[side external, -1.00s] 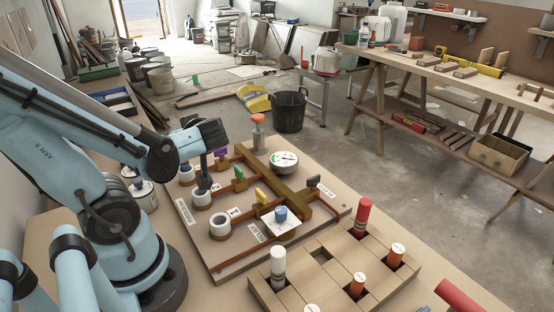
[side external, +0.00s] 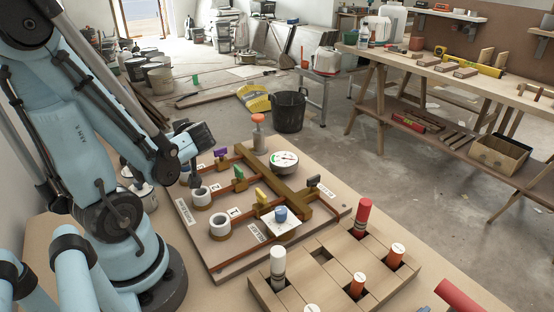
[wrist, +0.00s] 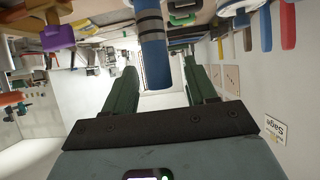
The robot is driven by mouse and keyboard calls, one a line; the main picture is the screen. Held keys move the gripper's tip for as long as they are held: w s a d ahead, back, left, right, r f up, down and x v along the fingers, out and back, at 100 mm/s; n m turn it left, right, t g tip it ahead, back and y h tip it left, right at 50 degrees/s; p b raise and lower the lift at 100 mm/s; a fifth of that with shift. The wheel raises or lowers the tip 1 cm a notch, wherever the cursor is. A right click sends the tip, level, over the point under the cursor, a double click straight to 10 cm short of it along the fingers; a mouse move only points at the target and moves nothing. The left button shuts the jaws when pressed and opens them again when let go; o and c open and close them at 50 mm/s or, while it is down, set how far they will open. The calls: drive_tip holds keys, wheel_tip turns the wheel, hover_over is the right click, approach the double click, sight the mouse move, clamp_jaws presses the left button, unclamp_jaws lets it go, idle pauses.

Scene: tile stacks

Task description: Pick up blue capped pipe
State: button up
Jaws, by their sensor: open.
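In the wrist view a blue pipe (wrist: 151,35) with dark bands near one end hangs into the picture from the top centre. My gripper (wrist: 160,64) is open, its two green fingers apart with the pipe's near end showing between them and a gap on each side. I cannot tell how far beyond the fingertips the pipe is. In the side view my gripper (side external: 195,165) is over the left edge of the board, partly hidden by my arm. I cannot pick out the blue pipe there; a small blue knob (side external: 281,213) sits on a white plate.
The board (side external: 265,255) carries white ring sockets (side external: 219,225), brown piping, coloured valve handles and a round gauge (side external: 284,161). A wooden block rack (side external: 300,262) with white, red and orange pegs stands at its right front. A black bucket (side external: 289,110) is on the floor beyond.

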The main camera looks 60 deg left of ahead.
clamp_jaws()
drive_tip(key=shift+r, duration=0.2)
idle(0.4)
